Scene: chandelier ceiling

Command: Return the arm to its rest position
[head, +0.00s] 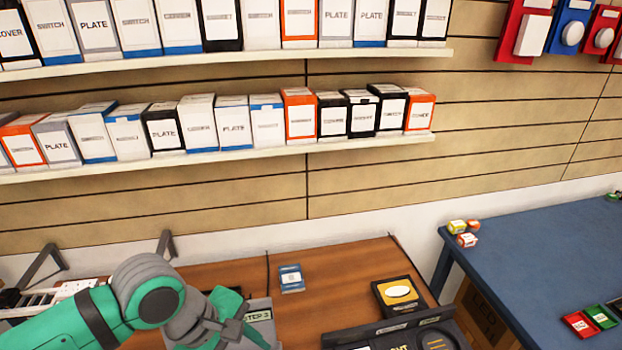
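My arm, green and grey, comes in from the lower left corner and bends at a round grey joint. Its far end, with my gripper (236,328), is low over the brown wooden table (330,262), beside a grey box marked "STEP 3" (259,316). The fingers are small and partly hidden by the arm and the bottom edge, so I cannot tell whether they are open or shut. I see nothing clearly held.
A blue-and-white packet (291,278) and a black-and-yellow box (398,296) lie on the wooden table. A black tray (408,332) is at the front. A blue table (540,255) stands right, holding small boxes. Two shelves (300,143) of boxes line the wall.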

